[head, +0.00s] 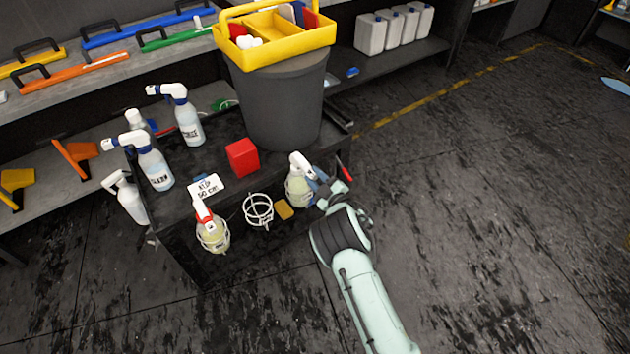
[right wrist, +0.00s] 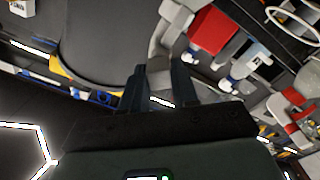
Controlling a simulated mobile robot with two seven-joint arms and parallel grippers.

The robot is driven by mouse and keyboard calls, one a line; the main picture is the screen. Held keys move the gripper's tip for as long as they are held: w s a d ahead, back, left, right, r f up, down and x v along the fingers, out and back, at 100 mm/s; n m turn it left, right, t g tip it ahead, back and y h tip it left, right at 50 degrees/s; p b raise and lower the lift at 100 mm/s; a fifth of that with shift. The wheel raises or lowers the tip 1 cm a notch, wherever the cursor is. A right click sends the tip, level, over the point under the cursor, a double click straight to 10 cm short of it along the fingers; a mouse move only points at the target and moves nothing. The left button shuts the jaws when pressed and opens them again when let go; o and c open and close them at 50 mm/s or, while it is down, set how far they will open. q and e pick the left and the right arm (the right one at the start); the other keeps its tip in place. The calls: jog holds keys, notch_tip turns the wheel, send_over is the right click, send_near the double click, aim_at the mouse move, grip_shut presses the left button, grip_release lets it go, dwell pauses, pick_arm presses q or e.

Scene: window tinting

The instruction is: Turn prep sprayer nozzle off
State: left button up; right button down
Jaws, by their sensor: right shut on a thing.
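A spray bottle with a white trigger head (head: 301,165) and pale yellow liquid stands in a wire ring at the right front edge of the black cart. I cannot read its label well enough to say it is the prep sprayer. My right gripper (head: 323,188) is beside its head, on the right side. In the right wrist view, the fingers (right wrist: 160,88) are shut on part of the pale sprayer head (right wrist: 172,32). The nozzle's tip and its setting cannot be made out. My left gripper is not in view.
A red-headed sprayer (head: 211,231) stands in another front ring, with an empty ring (head: 258,209) between. A red box (head: 242,157), a small sign (head: 205,187), a grey bin (head: 283,105) and more sprayers (head: 154,165) occupy the cart. Floor on the right is clear.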

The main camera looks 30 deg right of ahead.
jog(key=n+b, duration=0.1)
jog(key=n, duration=0.2)
jog(key=shift+f+n+b, duration=0.1)
jog(key=shift+n+b, duration=0.2)
jog(key=shift+b, duration=0.1)
jog(key=shift+n, duration=0.5)
jog(key=n+b, duration=0.1)
jog(key=n, duration=0.2)
jog(key=shift+b, duration=0.35)
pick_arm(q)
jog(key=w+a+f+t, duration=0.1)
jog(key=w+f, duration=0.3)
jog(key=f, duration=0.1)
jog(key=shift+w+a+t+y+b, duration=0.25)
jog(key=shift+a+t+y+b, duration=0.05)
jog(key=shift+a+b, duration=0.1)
pick_arm(e)
jog(key=shift+n, duration=1.2)
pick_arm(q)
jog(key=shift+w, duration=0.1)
pick_arm(e)
jog(key=c, duration=0.9)
grip_release()
